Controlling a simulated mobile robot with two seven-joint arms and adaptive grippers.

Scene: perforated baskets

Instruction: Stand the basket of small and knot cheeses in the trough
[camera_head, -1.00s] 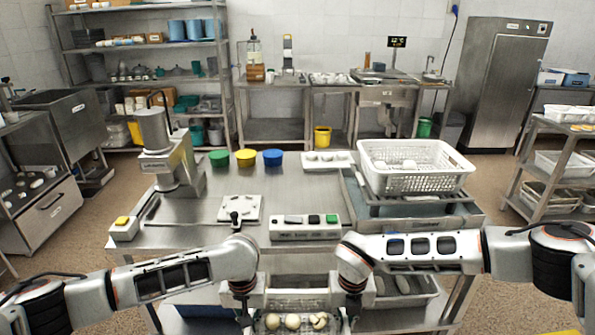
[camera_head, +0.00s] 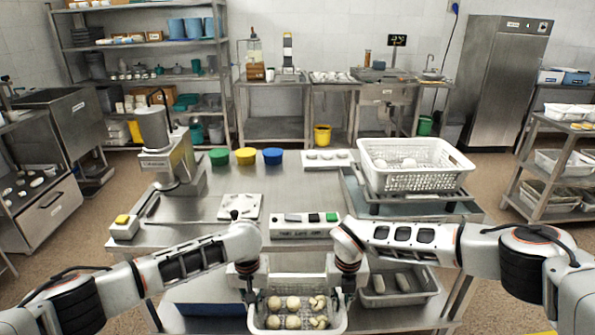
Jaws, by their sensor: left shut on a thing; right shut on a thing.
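A white perforated basket (camera_head: 298,281) is at the bottom middle of the view, in front of the table. Several small round cheeses (camera_head: 292,303) lie in it, with knot cheeses (camera_head: 317,302) at its right side. My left gripper (camera_head: 252,296) is shut on the basket's left side and my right gripper (camera_head: 338,294) on its right side. The basket looks level; its near edge is close to the picture's bottom. A shallow steel trough with a bluish inside (camera_head: 440,207) is at the table's right, under a rack bearing another white basket (camera_head: 415,180) with pale cheeses.
A lower tray (camera_head: 400,297) holds pale blocks.

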